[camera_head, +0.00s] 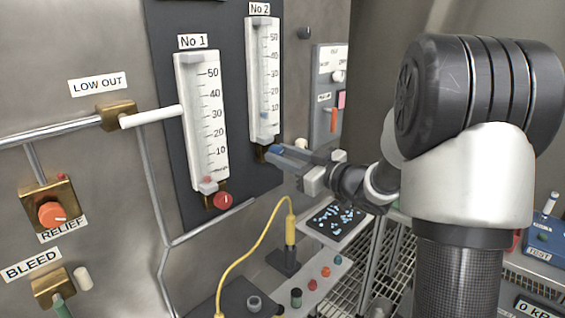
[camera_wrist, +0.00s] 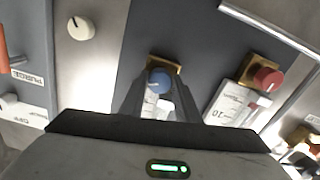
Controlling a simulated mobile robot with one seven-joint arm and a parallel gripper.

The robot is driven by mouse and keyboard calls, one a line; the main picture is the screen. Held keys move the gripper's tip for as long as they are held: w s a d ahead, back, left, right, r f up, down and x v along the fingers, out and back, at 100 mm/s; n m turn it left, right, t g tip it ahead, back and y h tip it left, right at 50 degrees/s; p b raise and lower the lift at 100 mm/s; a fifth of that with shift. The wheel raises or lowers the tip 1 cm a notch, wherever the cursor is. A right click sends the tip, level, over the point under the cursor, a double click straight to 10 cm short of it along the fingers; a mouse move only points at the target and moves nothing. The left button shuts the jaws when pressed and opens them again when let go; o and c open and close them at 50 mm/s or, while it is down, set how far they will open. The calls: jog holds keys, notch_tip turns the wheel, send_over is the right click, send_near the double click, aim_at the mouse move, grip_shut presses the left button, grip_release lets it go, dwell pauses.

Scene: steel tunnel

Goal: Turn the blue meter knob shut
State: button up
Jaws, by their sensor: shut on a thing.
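The blue meter knob (camera_wrist: 159,80) sits on a brass block (camera_wrist: 165,64) at the foot of the No 2 meter (camera_head: 263,80). In the wrist view it is between my gripper's two fingertips. In the head view my gripper (camera_head: 272,152) reaches in from the right to the bottom of the No 2 meter, and its fingers hide most of the knob. My gripper (camera_wrist: 158,88) is shut on the blue knob. The knob's pointer mark cannot be made out.
The No 1 meter (camera_head: 203,120) stands left, with a red knob (camera_head: 222,200) below it. A white lever (camera_head: 150,116) sticks out beside it. A panel with an orange handle (camera_head: 334,119) is to the right. Below, a yellow cable (camera_head: 243,262) rises from the bench near several coloured buttons.

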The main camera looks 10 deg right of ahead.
jog(key=n+b, duration=1.2)
jog(key=shift+b, duration=0.35)
dwell(0.4)
jog(key=o, duration=1)
jog(key=shift+o, duration=0.2)
jog(key=p+v, duration=0.1)
jog(key=v, duration=1.6)
jog(key=shift+s+d+p, duration=0.15)
jog(key=shift+p, duration=0.25)
